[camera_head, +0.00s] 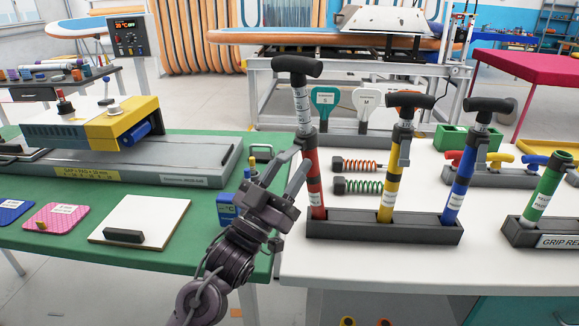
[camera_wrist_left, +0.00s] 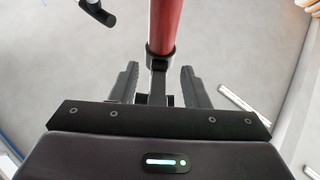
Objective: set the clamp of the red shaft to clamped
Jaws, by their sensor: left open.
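The red shaft (camera_head: 313,188) stands upright, leaning slightly, in the left slot of a dark rack (camera_head: 350,228), with a black T-handle (camera_head: 297,66) on top. Its dark clamp (camera_head: 306,140) is a collar at the top of the red tube. In the left wrist view the red shaft (camera_wrist_left: 167,25) runs up from the clamp's collar (camera_wrist_left: 159,60), and a dark lever part (camera_wrist_left: 158,88) lies between my fingers. My left gripper (camera_head: 287,172) is open beside the red shaft, its fingers (camera_wrist_left: 160,85) apart on both sides of the lever. I cannot tell the lever's exact angle.
The yellow shaft (camera_head: 389,185) and blue shaft (camera_head: 459,188) stand close by to the right in the same rack. A green shaft (camera_head: 543,192) stands farther right. Two springs (camera_head: 360,187) lie behind the rack. The green table (camera_head: 205,235) is at the left.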

